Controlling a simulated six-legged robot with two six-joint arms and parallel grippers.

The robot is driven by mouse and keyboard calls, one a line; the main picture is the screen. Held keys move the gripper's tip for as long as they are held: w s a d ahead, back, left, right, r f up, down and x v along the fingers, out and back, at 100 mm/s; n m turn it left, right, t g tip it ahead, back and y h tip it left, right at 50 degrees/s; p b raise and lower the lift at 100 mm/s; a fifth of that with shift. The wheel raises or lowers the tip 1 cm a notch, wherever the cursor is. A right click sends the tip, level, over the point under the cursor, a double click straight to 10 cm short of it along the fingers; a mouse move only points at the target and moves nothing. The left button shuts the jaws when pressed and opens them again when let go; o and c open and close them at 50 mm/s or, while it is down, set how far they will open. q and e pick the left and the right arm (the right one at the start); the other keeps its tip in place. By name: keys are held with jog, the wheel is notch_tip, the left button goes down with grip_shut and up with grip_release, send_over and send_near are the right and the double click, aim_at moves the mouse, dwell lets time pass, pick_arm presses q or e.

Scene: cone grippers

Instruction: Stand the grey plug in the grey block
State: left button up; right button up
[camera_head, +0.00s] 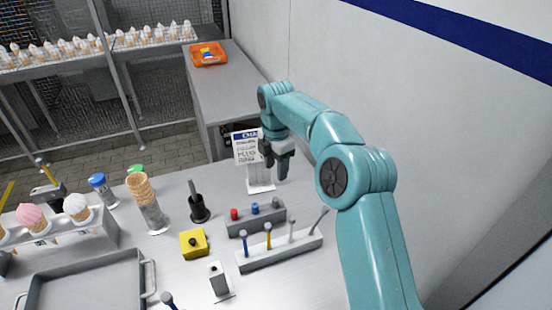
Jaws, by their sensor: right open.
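The grey block (256,222) lies on the table in the middle. A red plug (234,213) and a blue plug (254,208) show upright on its top. The small grey plug (276,202) shows at the block's right end; it is too small to tell how deep it sits. My right gripper (275,168) is open and empty, pointing down above and behind the block's right end, apart from the plug, in front of a printed sign. My left gripper is not in view.
A pale rack (280,253) with several upright tools stands just in front of the block. A yellow box (194,243), black holder (199,208), cone stack (140,187) and grey tray (85,285) lie to the left. The sign (247,147) stands behind my right gripper.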

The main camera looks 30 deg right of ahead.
notch_tip(320, 180, up, 3)
jog(key=shift+f, duration=0.1)
dwell(0.7)
